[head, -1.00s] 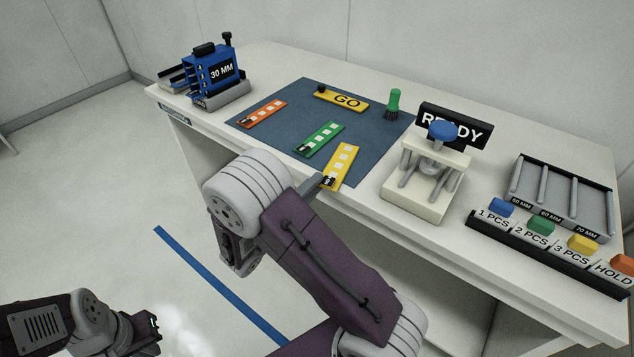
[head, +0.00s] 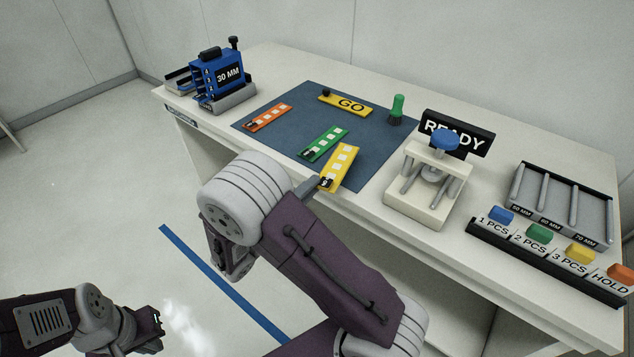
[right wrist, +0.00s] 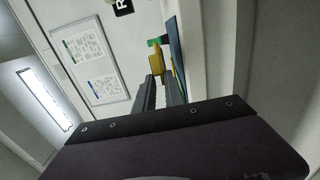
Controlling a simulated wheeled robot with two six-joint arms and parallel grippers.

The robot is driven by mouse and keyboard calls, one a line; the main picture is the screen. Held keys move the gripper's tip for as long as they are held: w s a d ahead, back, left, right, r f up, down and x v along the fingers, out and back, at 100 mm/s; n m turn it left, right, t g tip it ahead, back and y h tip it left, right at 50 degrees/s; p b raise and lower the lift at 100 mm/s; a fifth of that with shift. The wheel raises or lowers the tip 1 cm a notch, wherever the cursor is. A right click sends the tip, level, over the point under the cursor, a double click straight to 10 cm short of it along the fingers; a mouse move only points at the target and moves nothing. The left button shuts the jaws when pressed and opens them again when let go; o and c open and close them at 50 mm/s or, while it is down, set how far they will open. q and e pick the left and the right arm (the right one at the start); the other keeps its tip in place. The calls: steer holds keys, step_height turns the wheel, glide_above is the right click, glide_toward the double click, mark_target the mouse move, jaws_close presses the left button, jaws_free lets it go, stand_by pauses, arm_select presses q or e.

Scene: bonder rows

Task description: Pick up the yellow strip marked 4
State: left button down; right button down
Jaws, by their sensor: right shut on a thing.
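The yellow strip (head: 342,163), with a row of white squares and a black piece at its near end, is at the front edge of the dark blue mat. Its number is too small to read. My right gripper (head: 316,186) is shut on the strip's near end; my arm hides part of the gripper. In the right wrist view, the two fingers (right wrist: 163,92) reach to the yellow strip (right wrist: 156,65) at their tips. My left gripper (head: 155,333) is open and empty over the floor, away from the table.
The mat (head: 375,125) also bears a green strip (head: 324,142), an orange strip (head: 269,116), a yellow GO plate (head: 350,105) and a green-handled brush (head: 397,108). A press (head: 425,200) stands right of the mat. A blue 30 MM magazine (head: 222,80) stands at the far left.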

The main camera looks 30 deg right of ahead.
steer(key=s+a+r+p, duration=0.2)
steer(key=s+a+r, duration=0.2)
steer(key=a, duration=0.6)
steer(key=shift+s+a+p, duration=0.2)
steer(key=shift+p, duration=0.1)
